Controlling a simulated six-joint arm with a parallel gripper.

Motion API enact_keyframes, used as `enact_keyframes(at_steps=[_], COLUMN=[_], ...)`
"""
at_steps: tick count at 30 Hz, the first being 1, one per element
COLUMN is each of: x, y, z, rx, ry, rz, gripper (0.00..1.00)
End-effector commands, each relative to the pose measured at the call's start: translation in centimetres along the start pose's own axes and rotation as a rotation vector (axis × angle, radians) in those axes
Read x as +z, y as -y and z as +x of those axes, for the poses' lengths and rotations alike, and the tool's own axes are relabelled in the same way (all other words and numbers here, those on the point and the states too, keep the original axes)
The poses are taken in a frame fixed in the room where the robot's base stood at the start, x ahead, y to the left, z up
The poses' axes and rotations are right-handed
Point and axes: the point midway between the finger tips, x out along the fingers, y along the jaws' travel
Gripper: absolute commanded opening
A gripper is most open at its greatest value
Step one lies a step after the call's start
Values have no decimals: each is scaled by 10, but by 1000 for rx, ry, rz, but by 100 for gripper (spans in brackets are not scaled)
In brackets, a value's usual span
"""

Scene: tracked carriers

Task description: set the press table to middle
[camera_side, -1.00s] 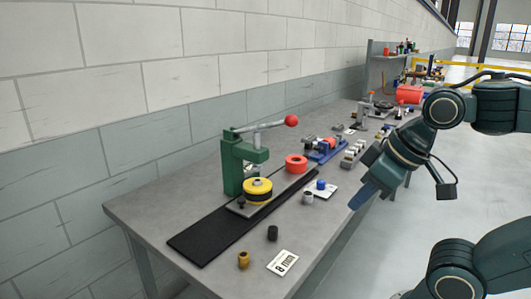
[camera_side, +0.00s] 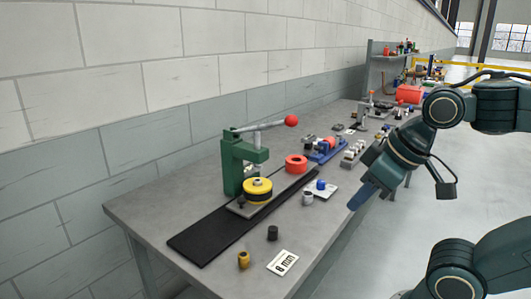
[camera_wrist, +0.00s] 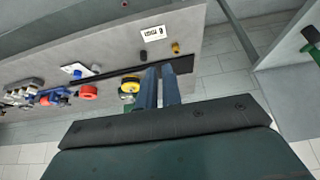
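The green press (camera_side: 231,168) stands on the bench, with a lever ending in a red ball knob (camera_side: 291,120). Its grey sliding table (camera_side: 238,209) lies along a black rail (camera_side: 205,236). A yellow-and-black round piece (camera_side: 257,190) sits on the table under the press head, and a red ring (camera_side: 296,164) sits farther along it. The wrist view also shows the yellow piece (camera_wrist: 130,85) and the red ring (camera_wrist: 88,92). My gripper (camera_side: 362,197) is off the bench's front edge, apart from the press. Its two blue fingers (camera_wrist: 158,70) show a narrow gap and hold nothing.
A label card (camera_side: 283,262), a black knob (camera_side: 272,233) and a brass piece (camera_side: 243,260) lie near the front. A white plate with a blue knob (camera_side: 320,185) and a blue fixture (camera_side: 325,150) stand farther along. The wall runs behind the bench.

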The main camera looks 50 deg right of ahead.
Motion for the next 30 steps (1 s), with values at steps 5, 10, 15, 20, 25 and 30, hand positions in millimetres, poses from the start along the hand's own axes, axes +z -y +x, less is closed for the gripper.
enact_keyframes(at_steps=[5, 10, 15, 20, 25, 30], x=[-5, -23, -54, -89, -124, -158], y=[-1, -4, -9, -16, -25, -36], z=[0, 3, 10, 22, 40, 64], rx=[2, 10, 23, 39, 57, 75], ry=[2, 9, 21, 31, 42, 53], rz=[6, 25, 59, 98, 137, 178], gripper=[35, 35, 35, 35, 35, 35])
